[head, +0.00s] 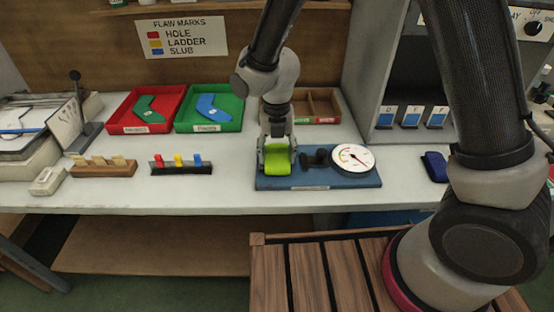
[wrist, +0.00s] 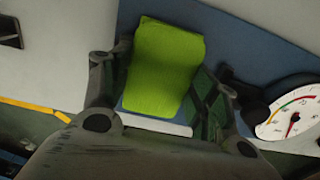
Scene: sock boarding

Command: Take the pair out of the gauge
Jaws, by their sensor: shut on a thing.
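The pair is a lime-green folded bundle (head: 277,161) at the left end of the blue gauge (head: 318,181). In the wrist view the green pair (wrist: 165,66) lies between the two fingers of my gripper (wrist: 163,92). My gripper (head: 277,152) points down over the gauge's left end and is shut on the pair. The gauge's round white dial (head: 353,158) with a needle is to the right, with dark knobs (head: 316,157) between. I cannot tell whether the pair touches the gauge's base.
A red tray (head: 144,127) and a green tray (head: 209,125) stand behind left, each with a folded piece inside. A rack with coloured markers (head: 181,170) and a wooden holder (head: 104,170) are at left. A wooden divided box (head: 325,104) stands behind the gauge.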

